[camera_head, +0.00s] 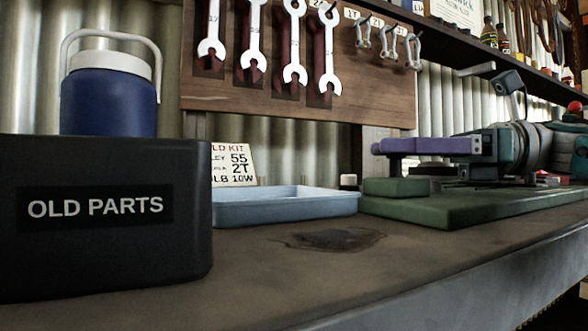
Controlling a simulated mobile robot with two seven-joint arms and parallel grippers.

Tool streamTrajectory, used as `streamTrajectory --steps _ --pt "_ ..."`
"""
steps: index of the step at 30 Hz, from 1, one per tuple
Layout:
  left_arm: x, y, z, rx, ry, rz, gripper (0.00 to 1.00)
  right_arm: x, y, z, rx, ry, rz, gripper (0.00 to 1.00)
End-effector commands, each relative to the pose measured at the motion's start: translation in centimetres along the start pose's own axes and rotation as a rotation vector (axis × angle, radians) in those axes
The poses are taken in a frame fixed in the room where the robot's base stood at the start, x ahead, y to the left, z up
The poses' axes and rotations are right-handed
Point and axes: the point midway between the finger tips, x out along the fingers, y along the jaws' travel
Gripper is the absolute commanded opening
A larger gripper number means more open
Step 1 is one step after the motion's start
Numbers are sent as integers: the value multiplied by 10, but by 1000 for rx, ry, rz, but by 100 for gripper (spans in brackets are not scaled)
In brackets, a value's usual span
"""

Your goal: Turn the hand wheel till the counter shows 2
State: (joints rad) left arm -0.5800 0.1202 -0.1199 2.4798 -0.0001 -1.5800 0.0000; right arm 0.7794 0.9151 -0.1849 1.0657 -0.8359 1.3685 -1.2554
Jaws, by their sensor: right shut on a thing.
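My right gripper (508,86) shows only as grey parts among the teal and grey machinery at the right. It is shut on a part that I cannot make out. Its outline blends with the teal body (547,145) and with a purple bar (430,146) that reaches left above the green slab. I cannot pick out the hand wheel for sure. A red ball (575,107) shows at the right edge. No counter face or number can be read. My left gripper is not in view.
A black OLD PARTS bin (195,215) stands at the left, a blue jug (108,100) behind it. A pale blue tray (290,208) and a green slab (450,212) lie on the bench (330,275). Wrenches (253,35) hang behind. The front middle is clear.

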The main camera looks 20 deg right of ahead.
Motion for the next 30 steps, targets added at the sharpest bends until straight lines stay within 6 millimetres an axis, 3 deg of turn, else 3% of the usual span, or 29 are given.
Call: streamTrajectory --steps 23,24,30 --pt "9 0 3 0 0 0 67 1 0 0 1 0 75 16" --pt "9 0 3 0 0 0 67 1 0 0 1 0 75 75" --pt "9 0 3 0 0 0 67 1 0 0 0 0 74 97"
